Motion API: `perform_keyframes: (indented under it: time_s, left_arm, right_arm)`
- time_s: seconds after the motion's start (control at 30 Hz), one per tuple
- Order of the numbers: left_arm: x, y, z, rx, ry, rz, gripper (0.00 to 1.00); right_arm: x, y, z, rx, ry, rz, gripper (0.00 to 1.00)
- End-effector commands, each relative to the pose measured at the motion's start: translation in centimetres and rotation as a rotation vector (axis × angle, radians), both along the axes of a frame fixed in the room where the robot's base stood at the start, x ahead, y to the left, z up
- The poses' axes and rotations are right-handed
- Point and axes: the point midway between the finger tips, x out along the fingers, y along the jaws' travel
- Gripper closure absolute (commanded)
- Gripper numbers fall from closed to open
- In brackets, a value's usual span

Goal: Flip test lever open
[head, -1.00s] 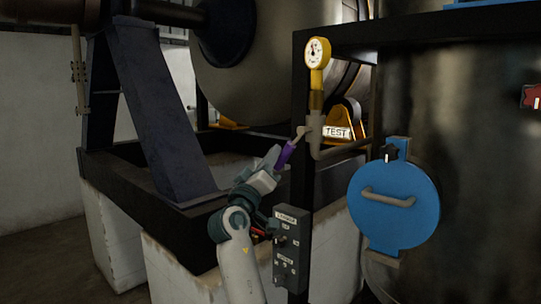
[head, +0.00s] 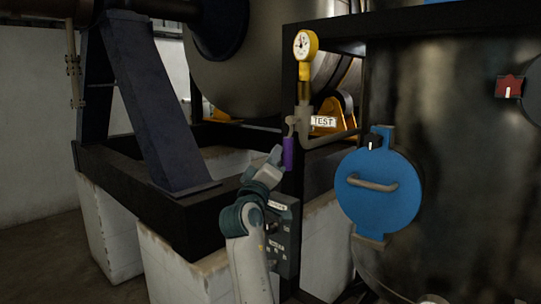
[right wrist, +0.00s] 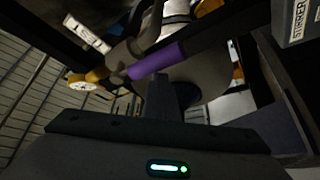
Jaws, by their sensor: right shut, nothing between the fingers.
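The test lever has a purple grip (head: 288,153) and hangs almost straight down from the pipe fitting under the yellow gauge, left of the white TEST label (head: 323,121). In the right wrist view the purple grip (right wrist: 158,61) lies slantwise just beyond my fingers, with the TEST label (right wrist: 88,32) at upper left. My right gripper (head: 276,155) is shut and empty, just left of the grip. It also shows in the right wrist view (right wrist: 160,85). I cannot tell whether it touches the lever. My left gripper is not in view.
The yellow gauge (head: 305,45) stands above the lever. A grey control box (head: 282,238) is on the black post below, close to my right arm. A blue round hatch (head: 378,198) with a handle is to the right. A black frame (head: 130,185) runs at left.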

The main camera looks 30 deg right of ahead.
Motion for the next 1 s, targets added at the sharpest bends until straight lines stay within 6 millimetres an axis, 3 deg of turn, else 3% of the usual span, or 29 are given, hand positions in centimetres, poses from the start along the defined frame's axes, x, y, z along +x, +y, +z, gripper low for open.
perform_keyframes:
  time_s: [0.33,1.0]
  left_arm:
    - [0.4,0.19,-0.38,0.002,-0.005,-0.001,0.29]
    - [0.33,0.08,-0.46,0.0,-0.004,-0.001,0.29]
  right_arm:
    - [-0.99,-0.67,-0.4,0.004,0.004,-0.006,1.0]
    - [-0.92,-1.09,-0.55,0.006,0.006,-0.011,1.0]
